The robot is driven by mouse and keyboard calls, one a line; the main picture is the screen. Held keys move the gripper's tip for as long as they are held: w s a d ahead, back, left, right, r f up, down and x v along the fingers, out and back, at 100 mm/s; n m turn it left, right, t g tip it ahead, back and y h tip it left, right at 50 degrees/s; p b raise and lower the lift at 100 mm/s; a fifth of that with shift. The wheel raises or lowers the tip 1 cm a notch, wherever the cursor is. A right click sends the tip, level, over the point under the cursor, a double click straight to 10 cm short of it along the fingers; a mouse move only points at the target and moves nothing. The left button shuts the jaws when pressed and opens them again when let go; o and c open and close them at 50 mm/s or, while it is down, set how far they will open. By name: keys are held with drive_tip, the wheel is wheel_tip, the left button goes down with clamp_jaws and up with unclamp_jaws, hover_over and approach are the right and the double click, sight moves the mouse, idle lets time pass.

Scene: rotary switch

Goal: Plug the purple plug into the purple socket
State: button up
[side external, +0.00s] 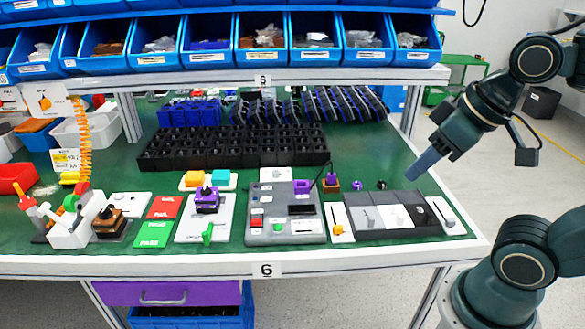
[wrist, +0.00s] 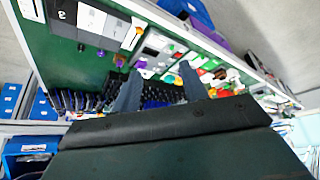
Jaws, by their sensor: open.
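A small purple plug (side external: 331,179) with a dark cable stands on an orange-brown block at the right of the work panel. A purple block, which looks like the purple socket (side external: 302,187), sits on the upper right of the grey control panel, just left of the plug. It seems to show small in the wrist view (wrist: 141,65). My gripper (side external: 418,172) is open and empty, in the air above the table's right end, well right of the plug and apart from it. Its two fingers also show spread in the wrist view (wrist: 158,82).
The grey control panel (side external: 285,231) stands mid-table. Grey and white slider plates (side external: 394,214) lie between it and my gripper. A purple switch (side external: 207,200) sits on a white plate to the left. Black bins (side external: 230,148) stand behind; blue bins fill the shelf above.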

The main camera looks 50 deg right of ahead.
drive_tip(key=w+d+r+n+g, duration=0.1)
drive_tip(key=w+d+r+n, duration=0.15)
drive_tip(key=w, duration=0.75)
drive_tip(key=n+g, duration=0.5)
drive_tip(key=n, duration=0.2)
hover_over(332, 172)
wheel_tip(332, 172, down, 19)
drive_tip(key=shift+m, duration=0.25)
drive_tip(key=shift+d+f, duration=0.15)
drive_tip(key=shift+f, duration=4.1)
drive_tip(key=shift+f, duration=0.1)
drive_tip(key=shift+f, duration=2.5)
drive_tip(key=shift+c, duration=0.2)
